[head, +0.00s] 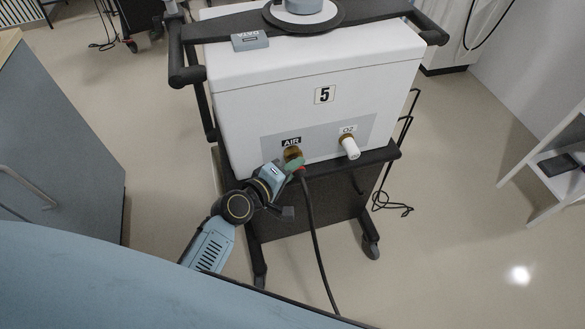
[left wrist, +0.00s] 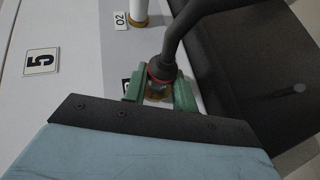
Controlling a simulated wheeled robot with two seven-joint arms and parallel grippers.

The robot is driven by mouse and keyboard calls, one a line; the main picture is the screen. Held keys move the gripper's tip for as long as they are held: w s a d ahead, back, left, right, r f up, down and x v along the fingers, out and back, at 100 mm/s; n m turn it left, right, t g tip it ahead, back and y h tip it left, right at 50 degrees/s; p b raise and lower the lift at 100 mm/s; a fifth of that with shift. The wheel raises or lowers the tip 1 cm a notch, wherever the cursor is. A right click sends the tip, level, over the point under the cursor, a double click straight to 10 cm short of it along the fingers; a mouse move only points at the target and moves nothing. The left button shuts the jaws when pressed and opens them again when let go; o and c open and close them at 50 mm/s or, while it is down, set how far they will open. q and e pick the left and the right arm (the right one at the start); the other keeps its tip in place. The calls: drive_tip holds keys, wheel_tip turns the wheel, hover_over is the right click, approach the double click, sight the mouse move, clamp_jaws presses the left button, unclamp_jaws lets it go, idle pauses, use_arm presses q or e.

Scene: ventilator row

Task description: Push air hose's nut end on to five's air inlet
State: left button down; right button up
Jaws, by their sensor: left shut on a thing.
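The white ventilator marked 5 (head: 324,94) stands ahead of me. Its brass air inlet (head: 291,153) sits under the AIR label on the grey panel. My left gripper (head: 294,165), with green fingers, is at this inlet and shut on the hose's nut end. The black air hose (head: 315,235) hangs from there toward the floor. In the left wrist view the hose's end with a red ring (left wrist: 160,72) lies between the green fingers (left wrist: 159,92), with brass showing below it. I cannot tell whether the nut is seated on the inlet. My right gripper is out of view.
The O2 inlet with a white fitting (head: 350,148) is right of the air inlet. A black shelf edge (head: 350,160) runs just below the inlets.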

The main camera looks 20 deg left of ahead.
use_arm(q)
drive_tip(key=c, duration=1.1)
unclamp_jaws()
drive_tip(key=shift+w+a+r, duration=0.1)
drive_tip(key=shift+w, duration=0.05)
drive_tip(key=shift+c, duration=0.2)
drive_tip(key=shift+o, duration=0.5)
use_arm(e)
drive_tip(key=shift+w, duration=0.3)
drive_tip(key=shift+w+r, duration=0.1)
use_arm(q)
drive_tip(key=p+v, duration=0.2)
drive_tip(key=v, duration=1.1)
drive_tip(key=shift+s, duration=0.3)
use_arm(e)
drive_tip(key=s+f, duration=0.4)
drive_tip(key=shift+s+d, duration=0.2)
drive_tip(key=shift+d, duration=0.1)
